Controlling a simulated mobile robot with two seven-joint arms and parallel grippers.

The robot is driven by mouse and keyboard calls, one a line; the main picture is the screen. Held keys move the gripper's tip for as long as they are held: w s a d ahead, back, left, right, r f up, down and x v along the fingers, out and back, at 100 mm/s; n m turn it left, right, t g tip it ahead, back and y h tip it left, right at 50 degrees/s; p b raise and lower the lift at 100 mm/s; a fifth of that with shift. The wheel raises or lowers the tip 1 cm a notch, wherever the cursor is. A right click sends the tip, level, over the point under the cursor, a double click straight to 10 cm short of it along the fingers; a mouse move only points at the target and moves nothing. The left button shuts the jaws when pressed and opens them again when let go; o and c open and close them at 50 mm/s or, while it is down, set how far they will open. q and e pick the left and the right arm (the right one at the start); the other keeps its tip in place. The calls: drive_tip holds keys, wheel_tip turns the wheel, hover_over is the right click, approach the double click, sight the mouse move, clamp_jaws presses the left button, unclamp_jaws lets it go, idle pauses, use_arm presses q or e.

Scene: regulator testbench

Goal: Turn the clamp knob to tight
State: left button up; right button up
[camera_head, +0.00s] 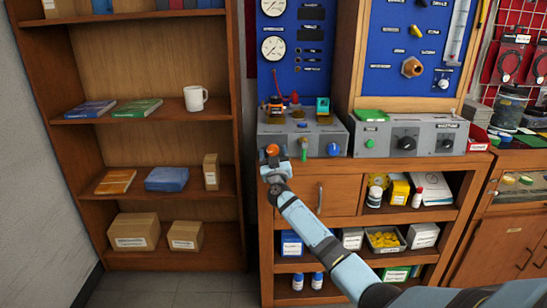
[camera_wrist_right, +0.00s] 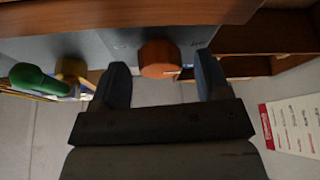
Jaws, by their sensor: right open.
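An orange knob (camera_head: 272,150) is on the front of the grey bench unit (camera_head: 328,130), at its left end. It looks like the clamp knob, but I cannot read its label. My right gripper (camera_head: 271,164) is at this knob, its arm reaching up from the lower right. In the right wrist view the orange knob (camera_wrist_right: 159,58) sits between the two open fingers of the gripper (camera_wrist_right: 163,78), near their tips. A gap shows on each side of the knob. My left gripper is not in view.
A green handle (camera_wrist_right: 38,82) and a brass-coloured part (camera_wrist_right: 72,72) are left of the fingers in the wrist view. A blue knob (camera_head: 333,149) is farther right on the unit. A wooden shelf (camera_head: 170,115) stands at the left, and a cabinet (camera_head: 345,202) is below.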

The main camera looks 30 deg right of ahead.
drive_tip(key=c, duration=0.9)
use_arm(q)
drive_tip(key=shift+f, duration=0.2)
